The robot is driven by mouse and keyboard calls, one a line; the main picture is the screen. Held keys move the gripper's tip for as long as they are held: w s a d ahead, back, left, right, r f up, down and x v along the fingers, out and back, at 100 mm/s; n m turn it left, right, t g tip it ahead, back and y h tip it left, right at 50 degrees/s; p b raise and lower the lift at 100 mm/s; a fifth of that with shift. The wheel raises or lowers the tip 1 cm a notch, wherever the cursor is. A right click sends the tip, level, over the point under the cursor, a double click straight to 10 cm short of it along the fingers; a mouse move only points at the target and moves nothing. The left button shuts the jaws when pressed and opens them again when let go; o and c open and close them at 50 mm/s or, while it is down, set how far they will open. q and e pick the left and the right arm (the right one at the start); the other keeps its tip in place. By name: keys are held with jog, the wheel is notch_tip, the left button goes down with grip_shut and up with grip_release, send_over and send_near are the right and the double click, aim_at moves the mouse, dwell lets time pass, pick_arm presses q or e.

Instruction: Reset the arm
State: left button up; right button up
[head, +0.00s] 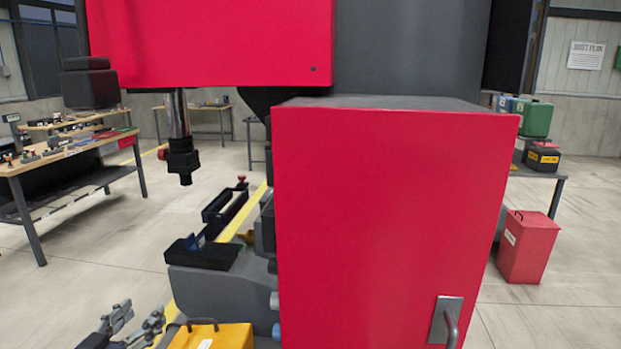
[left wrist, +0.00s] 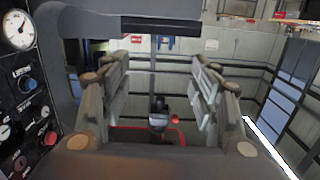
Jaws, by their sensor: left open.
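My left gripper (head: 136,322) shows at the bottom left of the head view, low and in front of a large red and grey machine (head: 390,220). Its two fingers stand apart with nothing between them. In the left wrist view the fingers of the left gripper (left wrist: 157,88) are spread wide, and only background shows in the gap. My right gripper is in neither view.
The machine's dark spindle (head: 183,155) hangs above its grey base (head: 215,285). A yellow box (head: 225,337) with a handle is close to my left gripper's right. A panel with a gauge (left wrist: 18,30) is at the left wrist view's left. A workbench (head: 70,150) stands at left.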

pick_arm(q)
jog(key=s+d+f+g, duration=0.3)
jog(key=s+d+f, duration=0.25)
jog(key=f, duration=0.25)
jog(key=s+d+f+g, duration=0.4)
jog(key=s+f, duration=0.3)
jog(key=f, duration=0.1)
jog(key=s+d+f+g+y, duration=0.1)
jog(key=s+d+f+g, duration=0.15)
jog(key=s, duration=0.75)
jog(key=s+d+f+g+y, duration=0.1)
jog(key=s+d+f+g, duration=0.2)
jog(key=s, duration=0.6)
notch_tip(320, 180, down, 24)
jog(key=g, duration=0.2)
jog(key=s+a+f+g, duration=0.1)
jog(key=s+a+f, duration=0.1)
jog(key=s+f, duration=1.5)
jog(key=shift+s+a+m, duration=0.35)
jog(key=shift+a+m, duration=0.05)
jog(key=shift+f+g, duration=0.1)
jog(key=shift+g, duration=0.15)
